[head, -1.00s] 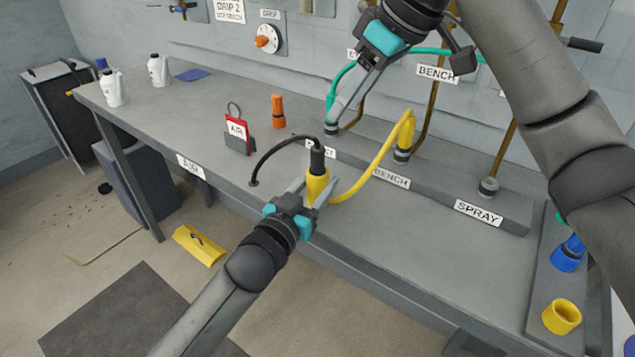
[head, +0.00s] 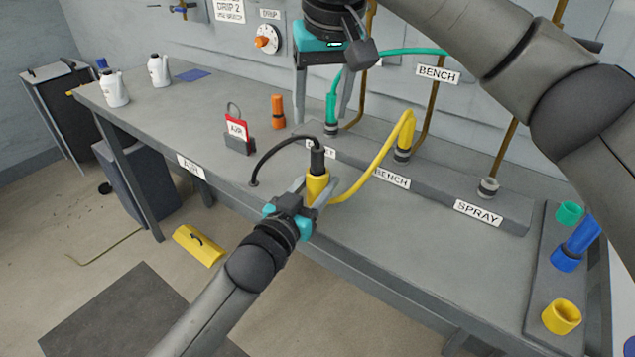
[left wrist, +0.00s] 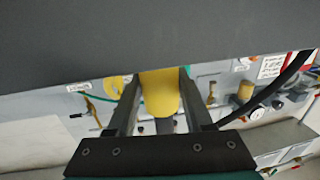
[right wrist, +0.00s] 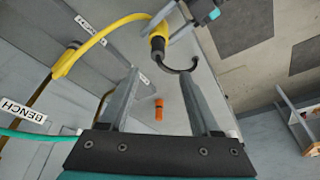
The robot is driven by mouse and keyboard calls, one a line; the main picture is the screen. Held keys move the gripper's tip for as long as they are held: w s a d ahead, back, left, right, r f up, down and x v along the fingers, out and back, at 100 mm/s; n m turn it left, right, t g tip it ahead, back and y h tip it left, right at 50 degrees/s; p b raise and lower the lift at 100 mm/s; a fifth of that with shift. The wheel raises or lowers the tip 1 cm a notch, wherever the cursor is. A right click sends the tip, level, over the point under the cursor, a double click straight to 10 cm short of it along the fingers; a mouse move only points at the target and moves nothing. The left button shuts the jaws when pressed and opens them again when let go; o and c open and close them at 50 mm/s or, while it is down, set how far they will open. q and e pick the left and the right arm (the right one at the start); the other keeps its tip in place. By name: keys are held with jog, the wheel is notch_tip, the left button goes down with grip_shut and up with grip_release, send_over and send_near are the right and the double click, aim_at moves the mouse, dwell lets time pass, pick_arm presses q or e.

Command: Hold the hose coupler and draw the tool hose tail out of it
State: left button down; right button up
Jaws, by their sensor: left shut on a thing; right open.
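The yellow hose coupler (head: 316,187) stands at the front of the bench, with a yellow hose running off to the right. The black tool hose tail (head: 317,160) sits upright in its top, and its thin black hose arches left to the bench. My left gripper (head: 319,190) is shut on the coupler, which also shows between the fingers in the left wrist view (left wrist: 160,95). My right gripper (head: 322,112) is open and empty, above and behind the tail. In the right wrist view the tail (right wrist: 158,47) lies beyond the fingertips.
A grey rail behind carries a green hose fitting (head: 331,112), a yellow fitting (head: 405,140) and the spray port (head: 488,186). An orange cylinder (head: 278,110) and a red AIR tag (head: 238,130) stand left. Coloured cups, including a yellow one (head: 561,316), sit right. The front right bench is clear.

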aim_at(317, 147)
jog(key=shift+m, duration=0.5)
jog(key=shift+x, duration=4.55)
jog(key=shift+w+d, duration=0.15)
jog(key=shift+c, duration=0.3)
grip_shut()
